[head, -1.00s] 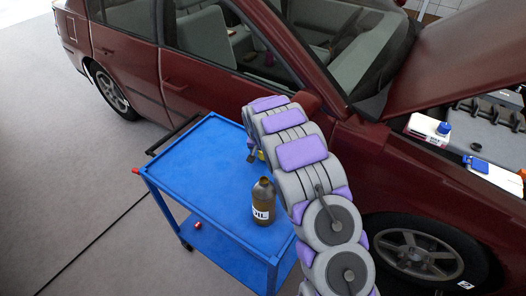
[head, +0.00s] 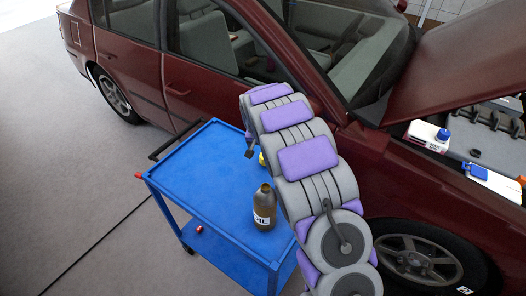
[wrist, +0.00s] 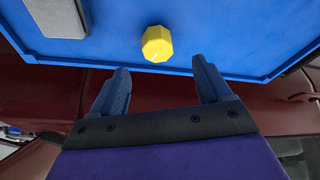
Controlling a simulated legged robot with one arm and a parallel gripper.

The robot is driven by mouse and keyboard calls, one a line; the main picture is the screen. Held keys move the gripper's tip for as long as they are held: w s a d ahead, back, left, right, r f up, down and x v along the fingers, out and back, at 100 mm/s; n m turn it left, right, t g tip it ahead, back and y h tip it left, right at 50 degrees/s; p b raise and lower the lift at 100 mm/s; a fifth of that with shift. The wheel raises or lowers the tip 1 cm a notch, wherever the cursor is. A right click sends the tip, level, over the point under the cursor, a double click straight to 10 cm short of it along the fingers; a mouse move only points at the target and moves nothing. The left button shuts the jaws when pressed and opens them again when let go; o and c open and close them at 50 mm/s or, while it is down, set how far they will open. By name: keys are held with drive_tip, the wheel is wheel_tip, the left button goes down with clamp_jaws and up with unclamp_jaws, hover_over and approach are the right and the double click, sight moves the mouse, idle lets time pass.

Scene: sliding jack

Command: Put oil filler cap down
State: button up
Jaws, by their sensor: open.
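The yellow oil filler cap (wrist: 157,44) rests on the blue cart top (wrist: 200,62) near its edge, shown in the wrist view. In the head view a sliver of the yellow cap (head: 262,160) shows beside my arm. My gripper (wrist: 163,80) is open, with its two fingers apart and nothing between them. The cap lies just beyond the fingertips, roughly between their lines and apart from both. In the head view my gripper (head: 250,150) is mostly hidden behind my arm.
A dark oil bottle (head: 265,207) stands on the cart near my arm. The dark red car (head: 215,95) is close behind the cart, its hood open. The cart's left part is clear.

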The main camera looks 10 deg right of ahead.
drive_tip(key=s+d+r+n+g, duration=0.1)
drive_tip(key=s+d+r, duration=0.1)
drive_tip(key=s+r, duration=0.8)
drive_tip(key=s+d+r+g, duration=0.15)
drive_tip(key=s+r, duration=0.45)
drive_tip(key=s, duration=0.8)
drive_tip(key=s+a+r+n+g, duration=0.1)
drive_tip(key=s, duration=1.3)
drive_tip(key=s+a+r+n+g+y, duration=0.1)
drive_tip(key=s+n, duration=0.1)
drive_tip(key=s, duration=1.1)
drive_tip(key=shift+s+a+n+g, duration=0.3)
drive_tip(key=shift+s+g, duration=0.05)
drive_tip(key=shift+c, duration=0.3)
